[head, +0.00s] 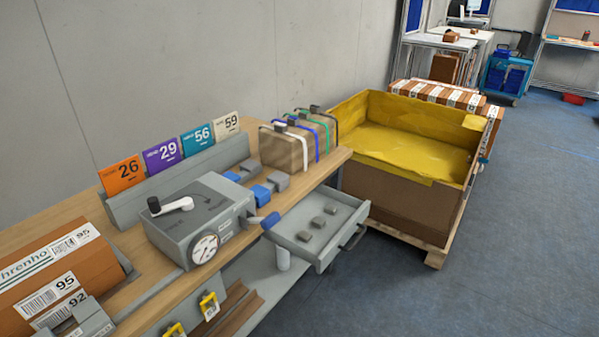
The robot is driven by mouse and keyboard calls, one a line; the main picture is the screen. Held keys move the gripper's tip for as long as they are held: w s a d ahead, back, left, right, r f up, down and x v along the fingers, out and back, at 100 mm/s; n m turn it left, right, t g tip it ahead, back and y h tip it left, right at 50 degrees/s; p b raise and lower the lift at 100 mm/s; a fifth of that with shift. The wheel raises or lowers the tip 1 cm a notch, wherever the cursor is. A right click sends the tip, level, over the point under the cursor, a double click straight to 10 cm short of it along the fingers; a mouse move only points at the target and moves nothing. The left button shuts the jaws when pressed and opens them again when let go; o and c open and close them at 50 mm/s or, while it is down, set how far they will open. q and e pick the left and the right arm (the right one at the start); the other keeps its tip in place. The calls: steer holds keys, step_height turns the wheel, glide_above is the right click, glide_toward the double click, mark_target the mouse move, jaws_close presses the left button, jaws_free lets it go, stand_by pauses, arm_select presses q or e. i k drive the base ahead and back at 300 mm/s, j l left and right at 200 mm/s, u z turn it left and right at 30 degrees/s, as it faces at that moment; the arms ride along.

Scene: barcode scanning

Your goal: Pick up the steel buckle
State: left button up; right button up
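Three small grey metal-looking pieces, which may be steel buckles, lie apart in the open grey drawer (356,207) on the right side of the bench. They are a back piece (331,210), a middle piece (317,222) and a front piece (304,236). They are too small to make out their exact shape. Small dark fittings also sit on top of the strapped cardboard box (282,148) on the bench, which has white, blue and green straps. Neither of my grippers is in view.
A grey machine with a dial (197,222) and a blue-ended handle stands on the wooden bench. Numbered cards (162,154) stand behind it. A large carton lined in yellow (401,196) is on a pallet beyond the drawer.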

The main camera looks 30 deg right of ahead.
mark_target(304, 236)
steer(key=l+z, duration=0.1)
steer(key=z, duration=0.65)
steer(key=l+z, duration=0.15)
steer(key=z, duration=0.25)
